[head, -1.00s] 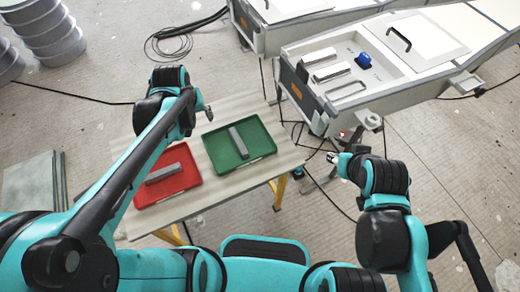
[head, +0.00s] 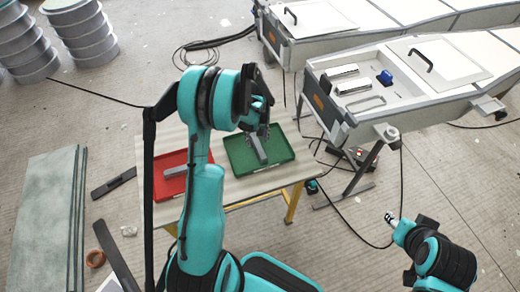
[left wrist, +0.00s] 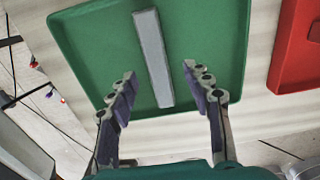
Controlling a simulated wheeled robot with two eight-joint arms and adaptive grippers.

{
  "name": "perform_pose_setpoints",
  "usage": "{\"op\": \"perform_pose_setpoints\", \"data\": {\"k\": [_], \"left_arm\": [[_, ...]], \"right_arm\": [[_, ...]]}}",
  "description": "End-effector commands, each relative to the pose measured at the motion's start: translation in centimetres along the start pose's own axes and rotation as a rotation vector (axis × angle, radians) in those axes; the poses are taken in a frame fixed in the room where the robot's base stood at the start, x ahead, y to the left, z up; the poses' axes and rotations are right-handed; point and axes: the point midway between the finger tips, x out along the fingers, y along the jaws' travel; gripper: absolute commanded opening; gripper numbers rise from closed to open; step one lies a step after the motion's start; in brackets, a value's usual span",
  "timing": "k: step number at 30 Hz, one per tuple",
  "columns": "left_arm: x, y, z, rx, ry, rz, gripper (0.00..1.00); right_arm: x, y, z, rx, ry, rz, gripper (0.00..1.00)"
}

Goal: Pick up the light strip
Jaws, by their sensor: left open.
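A light grey strip (head: 259,149) lies in the green tray (head: 284,147) on the table. In the left wrist view the strip (left wrist: 153,60) runs lengthwise between the two fingers of my left gripper (left wrist: 160,80), with a gap on each side. My left gripper (head: 262,130) is open and empty, pointing down over the green tray. Another grey strip (head: 174,171) lies in the red tray (head: 164,188), partly behind my left arm. My right gripper (head: 390,218) is off to the right, away from the table; its fingers are too small to read.
The wooden table (head: 235,188) has a bare strip in front of the green tray. A grey mould bench (head: 350,110) with metal blocks and a blue item stands to the right.

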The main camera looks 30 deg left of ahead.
Motion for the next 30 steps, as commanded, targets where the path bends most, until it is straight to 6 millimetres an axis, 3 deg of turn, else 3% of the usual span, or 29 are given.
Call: {"op": "perform_pose_setpoints", "data": {"k": [7,15,17,21,30], "left_arm": [[4.0,0.5,-0.3,0.000,0.000,0.000,0.50],[4.4,0.5,-0.2,0.001,0.001,0.000,0.50],[4.4,0.5,-0.2,0.001,0.001,0.000,0.37],[4.4,0.5,-0.2,0.001,0.001,0.001,0.00],[4.4,0.5,-0.2,0.001,0.001,0.001,0.00]], "right_arm": [[1.8,0.0,1.3,0.000,0.000,0.000,0.40],[1.8,0.0,1.3,0.000,0.000,0.000,0.40],[1.8,0.0,1.3,0.000,0.000,0.000,0.40],[1.8,0.0,1.3,0.000,0.000,0.000,0.40],[1.8,0.0,1.3,0.000,0.000,0.000,0.40]]}}
